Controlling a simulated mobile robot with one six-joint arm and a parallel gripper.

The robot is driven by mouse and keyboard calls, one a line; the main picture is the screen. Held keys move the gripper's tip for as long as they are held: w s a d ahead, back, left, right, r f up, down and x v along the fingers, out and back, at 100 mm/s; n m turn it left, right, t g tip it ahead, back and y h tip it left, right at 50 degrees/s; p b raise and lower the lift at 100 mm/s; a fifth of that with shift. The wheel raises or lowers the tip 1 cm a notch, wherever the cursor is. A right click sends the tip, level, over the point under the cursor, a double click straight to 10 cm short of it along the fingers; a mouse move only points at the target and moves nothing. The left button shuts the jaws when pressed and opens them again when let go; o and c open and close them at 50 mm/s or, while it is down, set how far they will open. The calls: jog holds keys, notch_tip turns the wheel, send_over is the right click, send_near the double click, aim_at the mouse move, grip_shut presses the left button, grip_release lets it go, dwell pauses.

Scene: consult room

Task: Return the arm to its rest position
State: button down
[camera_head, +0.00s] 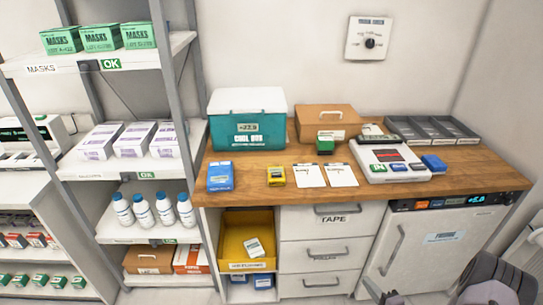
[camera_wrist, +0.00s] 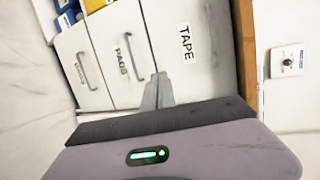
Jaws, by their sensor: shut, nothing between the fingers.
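My gripper (camera_wrist: 157,92) shows in the wrist view with its two grey fingers together and nothing between them. It points toward the white drawer unit (camera_wrist: 125,60), whose fronts read TAPE and PADS. I cannot tell the gap to the drawers, but no contact is visible. In the head view, my purple-grey arm (camera_head: 500,286) is at the lower right corner, in front of the fridge (camera_head: 440,240). Most of the arm is out of view.
The wooden counter (camera_head: 400,195) bears a teal cool box (camera_head: 247,131), a brown box (camera_head: 327,121), a white device (camera_head: 392,162) and dark trays (camera_head: 432,130). Shelves (camera_head: 80,170) with masks, cartons and bottles stand left. A yellow bin (camera_head: 232,262) sits under the counter.

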jog(key=w+a+r+n+g+y, duration=0.25)
jog(key=a+r, duration=0.25)
jog(key=r, duration=0.3)
jog(key=w+a+r+n+g+y, duration=0.1)
jog(key=a+r+n+y, duration=0.1)
jog(key=a+r+y, duration=0.45)
jog(key=s+a+r+n+g+h, duration=0.1)
jog(key=s+a+r+n+g, duration=0.2)
jog(key=r, duration=0.4)
jog(key=s+a+r+n+g+h, duration=0.1)
jog(key=s+a+r+g, duration=0.2)
jog(key=a+r, duration=0.3)
jog(key=s+a+r+n+g+h, duration=0.1)
jog(key=s+a+r+h, duration=0.1)
jog(key=s+r, duration=0.25)
jog(key=s+a+r+n+g+h, duration=0.1)
jog(key=s+a+r+n+g, duration=0.15)
jog(key=s, duration=0.35)
jog(key=s+d+r+t+h, duration=0.3)
jog(key=s+r+h, duration=0.3)
jog(key=s, duration=0.4)
jog(key=shift+s+m+t, duration=0.2)
jog(key=shift+m+t, duration=0.1)
jog(key=shift+t, duration=0.4)
